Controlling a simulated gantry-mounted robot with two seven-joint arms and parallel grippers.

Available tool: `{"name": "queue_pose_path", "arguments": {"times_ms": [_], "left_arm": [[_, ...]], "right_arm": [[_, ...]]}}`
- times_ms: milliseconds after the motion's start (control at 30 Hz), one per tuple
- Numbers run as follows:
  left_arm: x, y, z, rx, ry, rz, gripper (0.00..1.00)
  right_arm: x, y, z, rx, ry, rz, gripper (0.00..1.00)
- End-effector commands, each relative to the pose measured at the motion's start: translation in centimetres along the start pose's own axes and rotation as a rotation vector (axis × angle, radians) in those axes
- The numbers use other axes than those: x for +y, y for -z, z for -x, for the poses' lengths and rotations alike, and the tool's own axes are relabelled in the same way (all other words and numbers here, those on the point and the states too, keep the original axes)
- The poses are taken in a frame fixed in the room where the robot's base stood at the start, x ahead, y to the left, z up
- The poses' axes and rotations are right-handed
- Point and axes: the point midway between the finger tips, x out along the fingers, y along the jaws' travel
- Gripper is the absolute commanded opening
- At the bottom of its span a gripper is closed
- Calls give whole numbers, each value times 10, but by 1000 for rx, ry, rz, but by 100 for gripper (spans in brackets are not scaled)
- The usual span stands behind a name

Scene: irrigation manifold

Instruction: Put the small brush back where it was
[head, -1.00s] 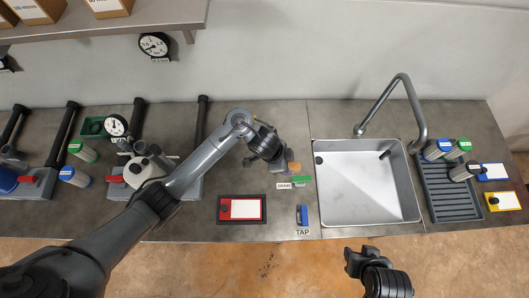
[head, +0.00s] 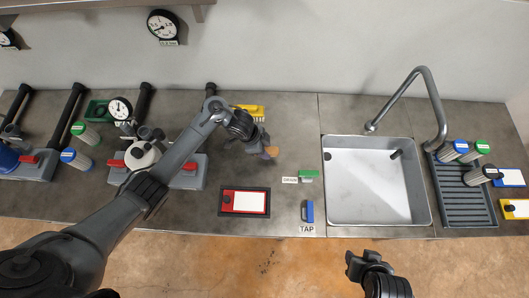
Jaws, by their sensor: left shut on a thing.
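My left gripper (head: 262,148) is over the counter left of the DRAIN label, with its jaws pointing down and right. It is shut on a small tan piece (head: 271,152), which looks like the small brush. The gripper hides most of it, and I cannot tell whether it touches the counter. A yellow item (head: 250,109) with a pale, striped front edge lies behind the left wrist, partly covered by the arm. My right gripper (head: 361,258) is at the bottom edge, away from the counter items; its jaw opening is unclear.
The DRAIN label (head: 290,180) with a green block (head: 309,175) and a blue TAP handle (head: 308,211) stand left of the sink (head: 415,208). A red-framed card (head: 244,202) lies in front of the gripper. A grey manifold (head: 190,176) with red levers is under my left arm.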

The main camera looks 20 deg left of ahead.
Motion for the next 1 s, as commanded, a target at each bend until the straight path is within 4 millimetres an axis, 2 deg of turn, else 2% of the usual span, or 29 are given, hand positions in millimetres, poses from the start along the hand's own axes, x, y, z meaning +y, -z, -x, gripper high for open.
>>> {"name": "queue_pose_path", "arguments": {"times_ms": [100, 233, 700, 733, 867, 1000], "left_arm": [[2, -8, -18, -1, -3, 3, 13], [1, -12, -29, -1, -2, 3, 13], [1, -15, -35, -2, -1, 2, 13], [1, -14, -34, -2, -1, 1, 40], [1, -14, -34, -1, -1, 2, 60], [1, -14, -34, -1, -1, 2, 63]], "right_arm": [[0, -2, -8, 1, 0, 0, 43], [-1, -3, -12, 1, 0, -1, 43], [-3, -3, -13, 2, 7, -9, 43], [-3, -3, -13, 2, 7, -9, 43], [-3, -3, -13, 2, 7, -9, 43], [-3, -3, -13, 2, 7, -9, 43]]}}
